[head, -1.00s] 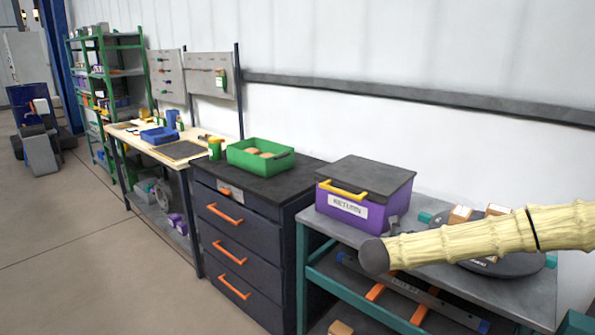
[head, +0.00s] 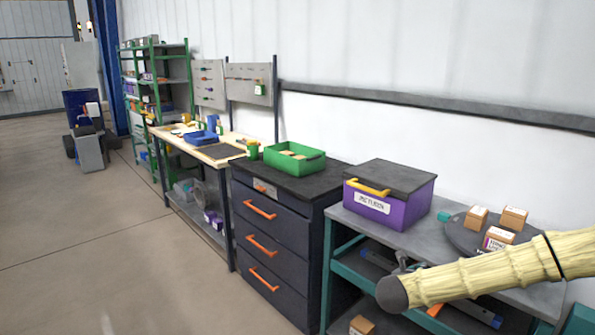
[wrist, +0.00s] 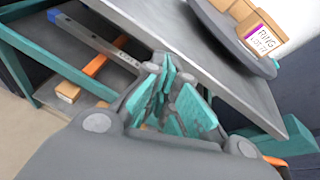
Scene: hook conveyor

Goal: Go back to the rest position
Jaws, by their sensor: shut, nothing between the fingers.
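My gripper is mostly hidden behind my pale yellow arm in the head view; only a small grey part of it (head: 403,262) shows above the arm's dark rounded end, by the front edge of the teal-framed bench (head: 338,213). In the wrist view my gripper (wrist: 174,98) has its teal-padded fingers drawn together with nothing held. It hangs beside the grey bench top (wrist: 175,50), over the side with the lower shelf.
A purple lidded box (head: 405,208) and a round dark turntable (head: 462,236) with small cartons (head: 513,218) stand on the bench. A dark drawer cabinet (head: 262,232) bears a green bin (head: 294,168). The floor (head: 110,240) at left is clear.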

